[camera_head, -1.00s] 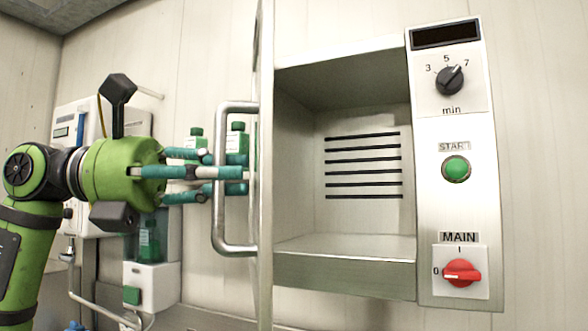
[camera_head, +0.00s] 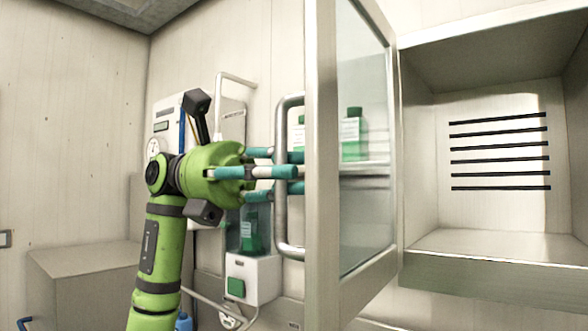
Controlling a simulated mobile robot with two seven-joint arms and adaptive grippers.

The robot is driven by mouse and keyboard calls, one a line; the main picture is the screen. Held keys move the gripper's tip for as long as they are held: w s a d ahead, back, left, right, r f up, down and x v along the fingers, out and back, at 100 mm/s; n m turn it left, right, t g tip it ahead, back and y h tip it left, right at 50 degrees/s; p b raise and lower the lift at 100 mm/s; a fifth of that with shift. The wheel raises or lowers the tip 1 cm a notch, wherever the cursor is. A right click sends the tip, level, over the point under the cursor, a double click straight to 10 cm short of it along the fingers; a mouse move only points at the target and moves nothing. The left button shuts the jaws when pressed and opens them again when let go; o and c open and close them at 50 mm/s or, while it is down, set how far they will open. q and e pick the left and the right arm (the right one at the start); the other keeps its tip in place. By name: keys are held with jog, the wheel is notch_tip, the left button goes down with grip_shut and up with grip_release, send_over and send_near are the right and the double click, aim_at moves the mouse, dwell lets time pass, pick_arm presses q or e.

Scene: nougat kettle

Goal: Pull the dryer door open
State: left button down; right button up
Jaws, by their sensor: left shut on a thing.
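The dryer door (camera_head: 322,200) stands swung open to the left of the dryer (camera_head: 490,267), with its glass pane (camera_head: 362,130) facing the right. Its metal bar handle (camera_head: 283,228) is on the door's left side. My left gripper (camera_head: 290,178) is at the handle, its teal and white fingers around the bar at mid height. It is shut on the handle. The dryer's inside is in view and empty, with dark vent slots (camera_head: 500,153) in its back wall. My right gripper is not in view.
Green-capped bottles (camera_head: 353,135) show through the glass. A wall-mounted device (camera_head: 167,125) and a dispenser with a green button (camera_head: 252,280) are behind my left arm. A grey box (camera_head: 80,275) stands at lower left.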

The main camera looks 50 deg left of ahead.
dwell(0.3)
pick_arm(q)
jog(key=c, duration=1.1)
grip_release()
jog(key=a, duration=0.4)
jog(key=s+a, duration=0.1)
jog(key=a, duration=0.7)
jog(key=shift+s, duration=0.4)
